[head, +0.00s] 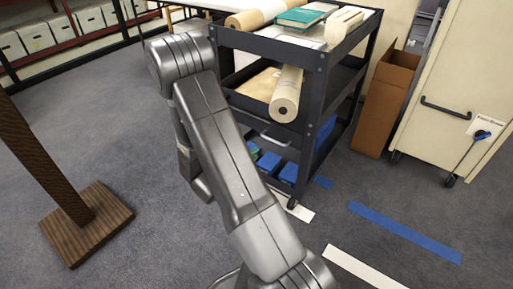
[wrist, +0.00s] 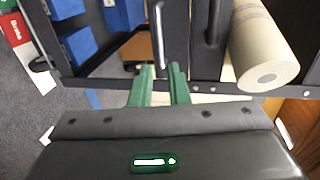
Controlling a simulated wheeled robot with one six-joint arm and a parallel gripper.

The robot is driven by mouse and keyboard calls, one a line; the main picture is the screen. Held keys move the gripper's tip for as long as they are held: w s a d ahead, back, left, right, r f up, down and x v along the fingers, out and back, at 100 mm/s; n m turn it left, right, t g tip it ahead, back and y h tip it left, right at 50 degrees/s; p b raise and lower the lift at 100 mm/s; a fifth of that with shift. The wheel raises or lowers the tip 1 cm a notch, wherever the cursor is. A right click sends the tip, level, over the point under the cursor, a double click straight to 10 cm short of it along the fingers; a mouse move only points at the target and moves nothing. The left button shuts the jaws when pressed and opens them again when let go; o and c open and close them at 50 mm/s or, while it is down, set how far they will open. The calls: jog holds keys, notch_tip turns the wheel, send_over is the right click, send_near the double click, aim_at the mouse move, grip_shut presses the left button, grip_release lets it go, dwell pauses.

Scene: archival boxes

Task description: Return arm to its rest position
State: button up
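My grey arm (head: 225,150) rises from the bottom of the head view and bends at the top left, in front of the dark cart. My gripper is hidden behind the arm in the head view. In the wrist view my gripper (wrist: 160,71) shows two green fingers with a narrow gap between them. Nothing is held in the gap. The fingers point toward the cart's dark frame and a silver handle; I cannot tell how far apart they are.
The dark cart (head: 318,63) carries rolled papers, with a teal book (head: 305,15) on top. A paper roll (head: 286,95) sticks out toward me. A cardboard box (head: 386,100) and cream cabinet (head: 455,100) stand right. A brown post (head: 40,155) stands left, with open carpet around it.

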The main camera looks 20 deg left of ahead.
aim_at(273, 140)
jog(key=b+x, duration=0.3)
jog(key=x, duration=1)
jog(key=shift+w+d+f, duration=0.15)
jog(key=shift+w+f, duration=0.05)
jog(key=shift+r, duration=0.15)
jog(key=shift+p+v, duration=0.3)
jog(key=shift+v, duration=0.6)
jog(key=shift+f, duration=0.25)
